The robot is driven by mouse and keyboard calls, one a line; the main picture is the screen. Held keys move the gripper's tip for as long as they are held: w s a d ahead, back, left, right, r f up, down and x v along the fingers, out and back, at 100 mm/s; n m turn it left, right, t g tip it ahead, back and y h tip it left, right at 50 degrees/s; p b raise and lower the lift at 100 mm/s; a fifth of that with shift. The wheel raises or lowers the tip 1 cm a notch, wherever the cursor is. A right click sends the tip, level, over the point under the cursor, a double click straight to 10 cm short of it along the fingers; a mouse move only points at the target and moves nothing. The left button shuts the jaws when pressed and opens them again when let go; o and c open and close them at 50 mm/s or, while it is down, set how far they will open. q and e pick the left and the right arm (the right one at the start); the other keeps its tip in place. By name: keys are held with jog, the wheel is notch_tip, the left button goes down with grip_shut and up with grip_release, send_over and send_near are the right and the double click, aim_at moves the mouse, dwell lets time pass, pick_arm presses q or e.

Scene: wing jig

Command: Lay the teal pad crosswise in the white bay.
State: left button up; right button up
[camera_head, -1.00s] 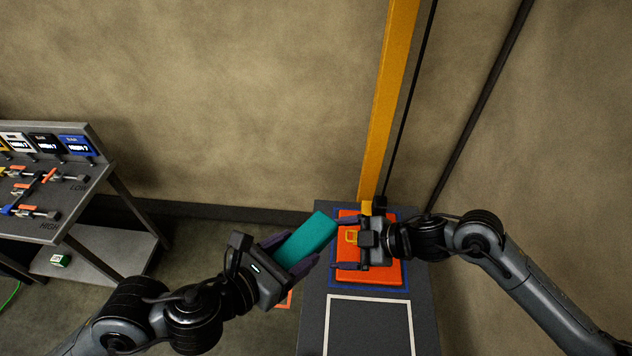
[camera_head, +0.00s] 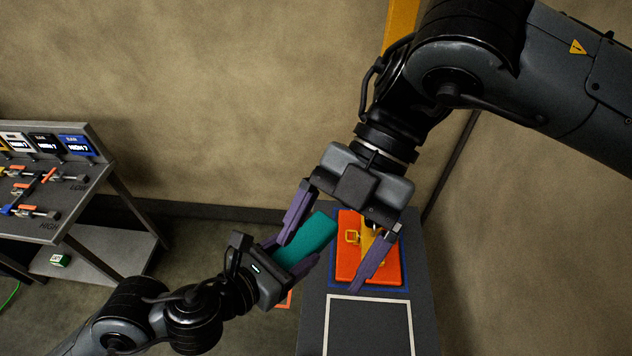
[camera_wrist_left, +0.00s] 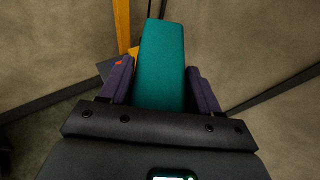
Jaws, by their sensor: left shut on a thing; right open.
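The teal pad (camera_head: 307,239) is a long block held slantwise in my left gripper (camera_head: 300,252), left of the dark stand and above it. The pad also fills the middle of the left wrist view (camera_wrist_left: 161,65), between the purple fingers of my left gripper (camera_wrist_left: 153,88). My right gripper (camera_head: 336,240) is open, its purple fingers spread above the pad's end and the orange plate; I cannot tell whether it touches the pad. The white bay (camera_head: 369,298) is a white outline on the dark stand top, empty where it shows. Its lower edge is out of frame.
An orange plate (camera_head: 385,273) with a yellow part lies inside a blue outline (camera_head: 398,292) behind the white bay. A yellow post (camera_head: 401,22) rises behind the stand (camera_head: 313,322). A grey rack (camera_head: 98,184) with levers stands at the left.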

jog(key=w+a+f+m+t+h, duration=0.1)
jog(key=w+a+f+t+h, duration=0.2)
jog(key=w+f, duration=0.25)
jog(key=m+t+h, duration=0.1)
jog(key=t+h, duration=0.1)
jog(key=t, duration=0.2)
send_over(315, 224)
notch_tip(315, 224, down, 12)
jog(key=shift+d+f, duration=0.1)
jog(key=c, duration=0.9)
pick_arm(q)
jog(key=o, duration=0.6)
pick_arm(e)
jog(key=shift+c, duration=0.7)
pick_arm(q)
jog(key=o, duration=0.5)
